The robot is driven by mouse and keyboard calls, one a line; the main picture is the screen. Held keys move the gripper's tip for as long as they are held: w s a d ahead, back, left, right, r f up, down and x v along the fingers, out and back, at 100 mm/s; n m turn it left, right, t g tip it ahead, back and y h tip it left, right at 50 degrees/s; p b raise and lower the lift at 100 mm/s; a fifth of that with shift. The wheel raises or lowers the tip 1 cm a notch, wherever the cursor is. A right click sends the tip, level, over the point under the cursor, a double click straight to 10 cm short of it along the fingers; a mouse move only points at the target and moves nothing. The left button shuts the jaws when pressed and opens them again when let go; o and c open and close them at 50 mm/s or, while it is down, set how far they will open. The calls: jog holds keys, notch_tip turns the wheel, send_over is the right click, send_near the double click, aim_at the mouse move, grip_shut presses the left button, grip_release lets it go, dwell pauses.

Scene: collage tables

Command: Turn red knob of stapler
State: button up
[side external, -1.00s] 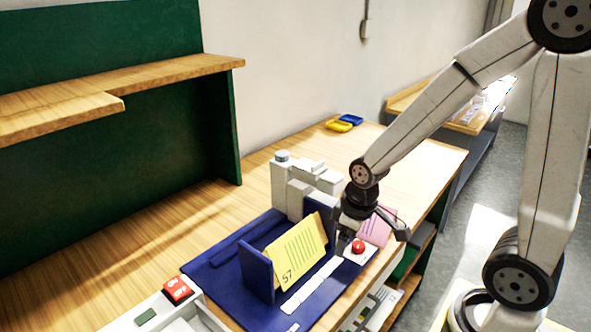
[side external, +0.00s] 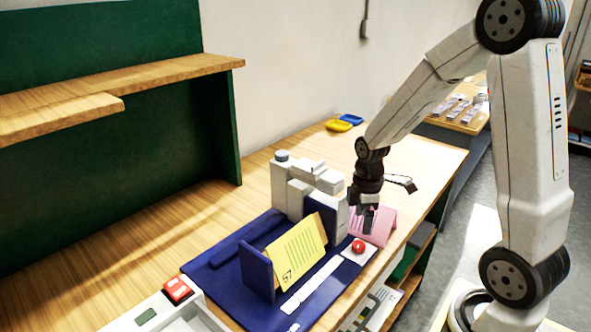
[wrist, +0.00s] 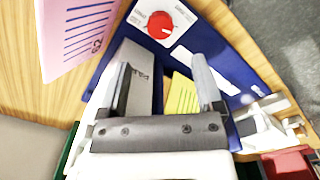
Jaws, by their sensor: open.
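The red knob (side external: 358,246) sits on a small white plate at the right front of the stapler's blue base (side external: 225,268). It also shows at the top of the wrist view (wrist: 160,25), with a pale mark on its face. The grey-white stapler body (side external: 297,190) stands behind it. My gripper (side external: 368,222) is open above and slightly behind the knob, pointing down and apart from it. In the wrist view the knob lies beyond the two spread fingertips (wrist: 163,75), with nothing held between them.
A yellow card (side external: 297,250) leans between blue uprights on the base. A pink card (side external: 376,226) stands close behind the knob, near my gripper. Yellow and blue trays (side external: 340,125) lie at the far table end.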

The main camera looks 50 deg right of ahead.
aim_at(359, 244)
jog(key=shift+f, duration=0.15)
jog(key=shift+f, duration=3.75)
grip_shut()
